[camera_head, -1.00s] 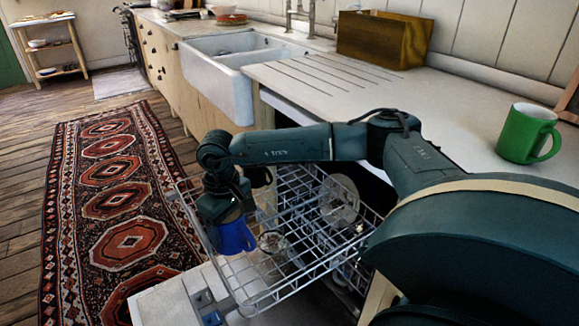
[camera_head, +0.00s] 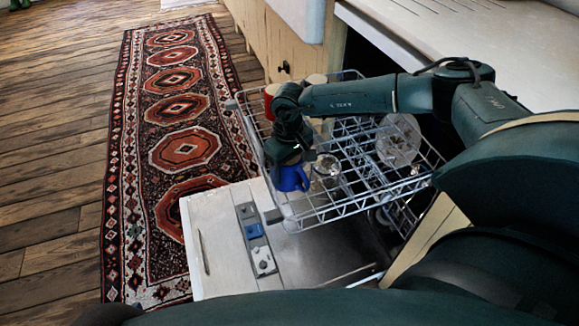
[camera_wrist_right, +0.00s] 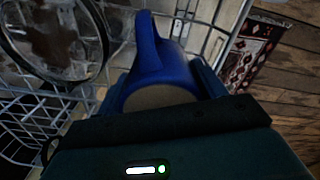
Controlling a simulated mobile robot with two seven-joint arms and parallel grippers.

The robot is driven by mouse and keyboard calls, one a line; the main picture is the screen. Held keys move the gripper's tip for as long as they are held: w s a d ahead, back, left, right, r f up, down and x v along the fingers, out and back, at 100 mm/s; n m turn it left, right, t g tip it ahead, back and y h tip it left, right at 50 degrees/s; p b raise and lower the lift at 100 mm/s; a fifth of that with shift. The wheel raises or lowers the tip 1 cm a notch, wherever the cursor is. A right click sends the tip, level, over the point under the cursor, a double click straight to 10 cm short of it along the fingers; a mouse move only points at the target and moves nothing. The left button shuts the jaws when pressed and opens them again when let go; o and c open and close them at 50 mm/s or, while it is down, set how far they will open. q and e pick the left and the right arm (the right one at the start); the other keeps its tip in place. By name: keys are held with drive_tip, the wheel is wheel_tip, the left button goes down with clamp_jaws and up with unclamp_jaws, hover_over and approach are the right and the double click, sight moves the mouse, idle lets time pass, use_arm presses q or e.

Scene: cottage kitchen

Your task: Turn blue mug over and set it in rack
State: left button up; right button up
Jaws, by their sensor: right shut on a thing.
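The blue mug (camera_head: 291,179) hangs below my right gripper (camera_head: 290,160) at the left front side of the wire dishwasher rack (camera_head: 350,205). In the right wrist view the blue mug (camera_wrist_right: 160,62) sits between the jaws, its handle pointing away from the wrist. A tan round face of it is turned toward the wrist and looks like its base. My right gripper is shut on the mug; its fingertips are mostly hidden. I cannot tell whether the mug touches the rack wires. My left gripper is not in view.
A clear glass (camera_head: 326,166) stands in the rack just right of the mug. A glass plate (camera_head: 398,140) stands farther right. A red mug (camera_head: 270,97) is at the rack's far left corner. The open dishwasher door (camera_head: 215,225) lies below, beside the patterned rug (camera_head: 180,150).

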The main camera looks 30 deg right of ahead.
drive_tip(key=shift+r, duration=0.1)
drive_tip(key=o, duration=1)
